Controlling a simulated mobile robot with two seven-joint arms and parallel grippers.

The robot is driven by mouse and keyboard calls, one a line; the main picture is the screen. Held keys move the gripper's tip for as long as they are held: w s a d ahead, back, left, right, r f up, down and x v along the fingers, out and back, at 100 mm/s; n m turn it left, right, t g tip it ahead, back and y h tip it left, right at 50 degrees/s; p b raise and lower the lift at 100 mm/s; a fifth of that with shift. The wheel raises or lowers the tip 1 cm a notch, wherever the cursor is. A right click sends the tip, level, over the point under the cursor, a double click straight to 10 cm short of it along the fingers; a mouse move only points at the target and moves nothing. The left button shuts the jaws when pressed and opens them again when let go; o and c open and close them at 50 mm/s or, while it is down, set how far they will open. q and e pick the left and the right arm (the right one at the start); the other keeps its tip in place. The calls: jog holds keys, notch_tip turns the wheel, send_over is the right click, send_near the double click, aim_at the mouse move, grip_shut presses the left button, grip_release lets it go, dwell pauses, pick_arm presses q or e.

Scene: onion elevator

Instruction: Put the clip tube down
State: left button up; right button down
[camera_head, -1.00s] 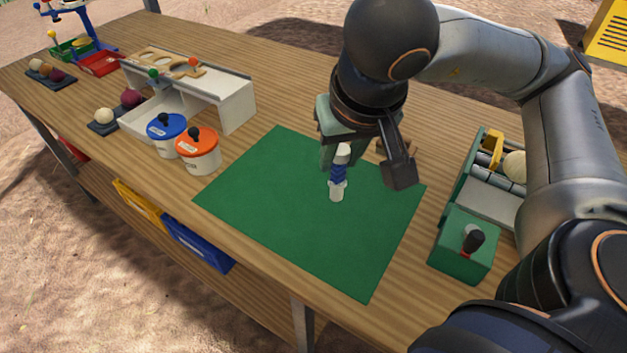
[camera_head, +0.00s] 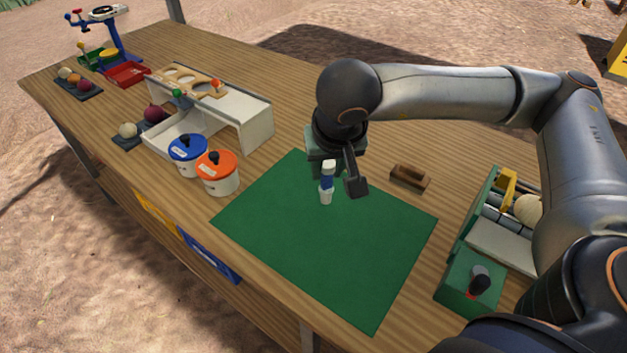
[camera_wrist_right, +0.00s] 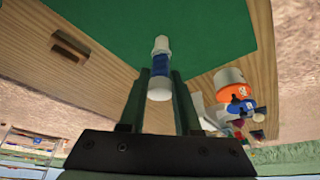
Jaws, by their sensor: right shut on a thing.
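The clip tube (camera_head: 327,182) is a small white tube with a blue band. It hangs roughly upright from my right gripper (camera_head: 336,180), which is shut on it. In the head view its lower end shows against the green mat (camera_head: 375,250), towards the mat's back part; I cannot tell whether it touches the mat. In the right wrist view the tube (camera_wrist_right: 160,68) sits between the two fingers (camera_wrist_right: 160,100), with the green mat (camera_wrist_right: 200,25) beyond it. My left gripper is not in view.
A brown wooden block (camera_head: 410,177) lies behind the mat. Blue-lidded (camera_head: 188,153) and orange-lidded (camera_head: 217,172) pots stand to its left, near a white stand (camera_head: 250,125). A green box with a knob (camera_head: 468,290) is at right. The mat's front is clear.

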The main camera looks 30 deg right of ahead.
jog(key=x, duration=0.3)
jog(key=a+x, duration=0.1)
jog(key=x, duration=0.2)
jog(key=w+x, duration=0.1)
jog(key=x, duration=0.2)
jog(key=shift+w+a, duration=0.1)
jog(key=shift+a, duration=0.1)
jog(key=shift+f, duration=0.15)
jog(key=shift+f, duration=0.1)
jog(key=shift+f, duration=0.15)
jog(key=c, duration=0.6)
grip_release()
